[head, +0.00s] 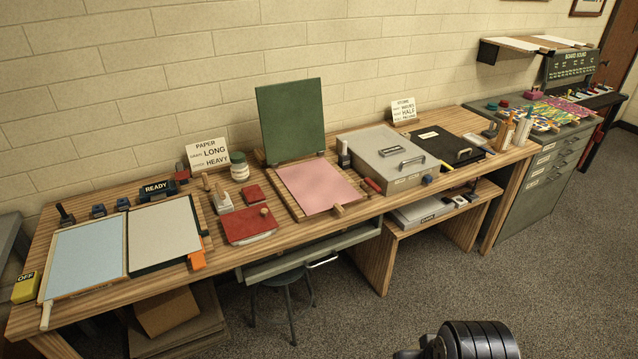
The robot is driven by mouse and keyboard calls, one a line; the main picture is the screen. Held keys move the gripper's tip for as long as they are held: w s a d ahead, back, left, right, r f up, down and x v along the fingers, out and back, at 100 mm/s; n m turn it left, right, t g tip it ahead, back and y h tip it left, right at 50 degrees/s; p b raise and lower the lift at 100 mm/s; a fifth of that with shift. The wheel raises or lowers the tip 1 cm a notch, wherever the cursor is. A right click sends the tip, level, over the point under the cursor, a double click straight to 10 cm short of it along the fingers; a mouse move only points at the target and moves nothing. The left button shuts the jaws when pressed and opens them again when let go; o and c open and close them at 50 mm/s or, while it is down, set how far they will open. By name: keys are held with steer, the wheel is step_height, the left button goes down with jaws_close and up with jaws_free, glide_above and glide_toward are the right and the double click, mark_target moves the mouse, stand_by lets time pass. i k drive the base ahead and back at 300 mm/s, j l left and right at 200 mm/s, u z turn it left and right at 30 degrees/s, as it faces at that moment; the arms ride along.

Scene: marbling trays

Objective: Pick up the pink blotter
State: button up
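A pink sheet (318,187), which looks like the pink blotter, lies flat in a shallow wooden frame (287,203) at the middle of the long wooden table. A green board (291,120) stands upright behind it. A small wooden block or handle (338,210) sits at the frame's front edge, by the sheet's near side. A black ribbed part of my arm shows at the bottom edge, right of centre, well apart from the table. The fingers of my gripper do not show.
Left of the pink sheet are a red pad (248,227) and a jar (239,167). Right of it stands a grey lidded box (389,167), with a red-handled tool (373,185) between. A stool (285,285) is under the table. The carpet (400,310) in front is clear.

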mark_target(316, 186)
steer(key=i+j, duration=0.2)
steer(key=i, duration=0.35)
steer(key=i+j+u, duration=0.15)
steer(key=i, duration=0.45)
steer(key=i+j, duration=0.1)
steer(key=i, duration=0.45)
steer(key=j+u, duration=0.05)
